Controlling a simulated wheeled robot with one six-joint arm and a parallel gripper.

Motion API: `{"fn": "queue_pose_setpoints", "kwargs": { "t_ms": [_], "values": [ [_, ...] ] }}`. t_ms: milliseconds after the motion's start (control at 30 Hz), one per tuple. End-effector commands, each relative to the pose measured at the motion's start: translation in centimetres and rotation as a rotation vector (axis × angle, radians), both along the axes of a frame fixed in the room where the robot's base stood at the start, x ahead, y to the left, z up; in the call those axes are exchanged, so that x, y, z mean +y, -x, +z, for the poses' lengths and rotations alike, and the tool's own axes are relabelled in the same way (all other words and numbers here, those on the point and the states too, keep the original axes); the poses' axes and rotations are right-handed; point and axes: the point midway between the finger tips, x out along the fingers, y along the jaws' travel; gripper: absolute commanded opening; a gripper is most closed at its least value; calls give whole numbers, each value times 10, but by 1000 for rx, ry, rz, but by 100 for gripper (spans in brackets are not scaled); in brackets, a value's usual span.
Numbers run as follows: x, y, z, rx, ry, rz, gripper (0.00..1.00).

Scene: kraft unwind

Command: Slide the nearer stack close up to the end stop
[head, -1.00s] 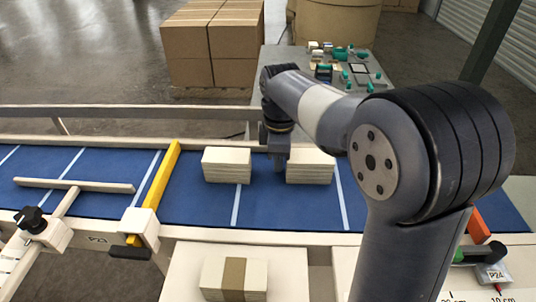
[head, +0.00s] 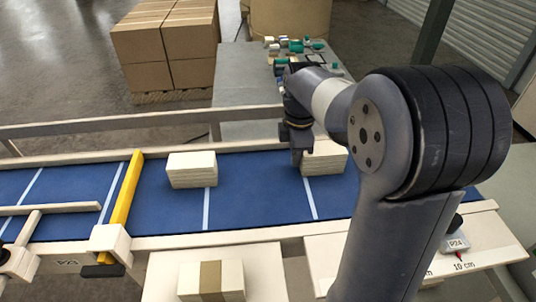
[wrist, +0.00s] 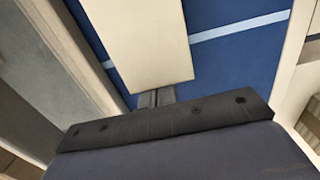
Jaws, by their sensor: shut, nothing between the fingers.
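Two pale stacks of flat sheets sit on the blue belt (head: 255,190). The right stack (head: 325,160) lies over a white belt line, partly behind my arm. The left stack (head: 192,170) stands apart from it, with bare belt between them. My gripper (head: 297,160) is shut, low over the belt at the right stack's left side. In the wrist view, the shut fingers (wrist: 155,97) are at the edge of a pale stack (wrist: 140,40), touching or nearly so.
A yellow bar (head: 126,195) crosses the belt left of the stacks. Pale rails run along both belt edges. A banded stack (head: 210,281) lies on a near table. A grey table with small parts (head: 300,50) and cartons (head: 165,45) stand behind the belt.

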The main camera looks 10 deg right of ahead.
Motion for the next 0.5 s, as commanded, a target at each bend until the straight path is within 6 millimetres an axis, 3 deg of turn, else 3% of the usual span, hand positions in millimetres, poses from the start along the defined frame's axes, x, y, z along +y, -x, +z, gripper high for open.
{"fn": "queue_pose_setpoints", "kwargs": {
  "t_ms": [33, 500],
  "values": [
    [-15, 1, 2, 1, 0, -8, 0],
    [-130, 5, 1, 3, 0, -7, 0]
  ]
}}
